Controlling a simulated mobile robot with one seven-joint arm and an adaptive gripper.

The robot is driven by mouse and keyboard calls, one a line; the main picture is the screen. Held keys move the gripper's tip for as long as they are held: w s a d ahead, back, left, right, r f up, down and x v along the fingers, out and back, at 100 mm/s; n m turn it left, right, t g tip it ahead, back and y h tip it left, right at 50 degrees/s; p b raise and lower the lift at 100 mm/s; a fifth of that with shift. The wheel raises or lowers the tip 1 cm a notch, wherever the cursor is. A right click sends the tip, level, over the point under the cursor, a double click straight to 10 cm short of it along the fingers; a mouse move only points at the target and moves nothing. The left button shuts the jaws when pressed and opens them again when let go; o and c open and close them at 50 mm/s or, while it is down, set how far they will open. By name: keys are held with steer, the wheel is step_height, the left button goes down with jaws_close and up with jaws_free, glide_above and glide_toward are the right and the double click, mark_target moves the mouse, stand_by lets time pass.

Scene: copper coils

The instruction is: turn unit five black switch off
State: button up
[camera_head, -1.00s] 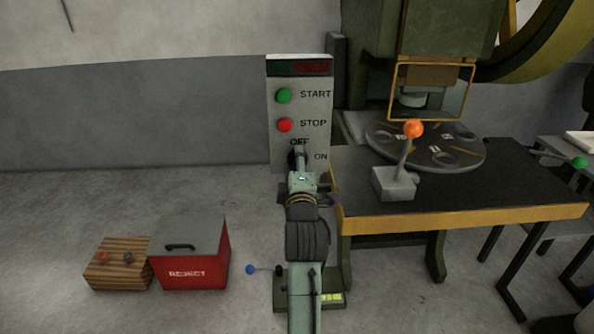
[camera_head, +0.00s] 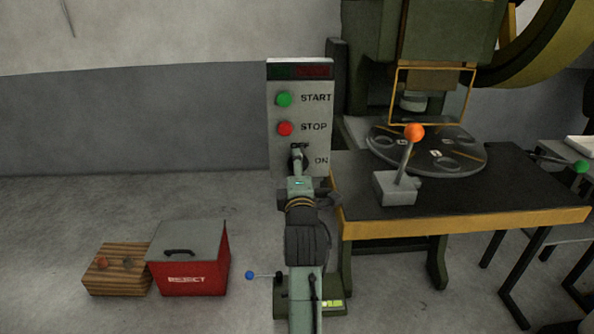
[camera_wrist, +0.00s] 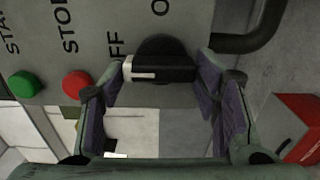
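The grey control panel (camera_head: 274,140) stands upright beside the press, with a green START button (camera_head: 284,99) and a red STOP button (camera_head: 285,128). The black rotary switch sits below them, mostly hidden by my gripper (camera_head: 298,150) in the head view. In the wrist view the black switch (camera_wrist: 172,70) shows between the two fingertips of my gripper (camera_wrist: 163,72). Its white mark points left in the picture, to the side of the partly covered OFF label. My gripper is open around the ends of the switch handle; I cannot tell whether the fingers touch it.
The press table (camera_head: 470,213) is to the right, with an orange-knobbed lever (camera_head: 414,133). A red REJECT box (camera_head: 190,277) and a wooden block (camera_head: 117,283) are on the floor to the left. A blue-knobbed lever (camera_head: 250,275) sticks out near the arm.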

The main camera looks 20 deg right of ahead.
steer(key=shift+o, duration=1.4)
steer(key=v, duration=0.7)
steer(key=shift+s, duration=0.25)
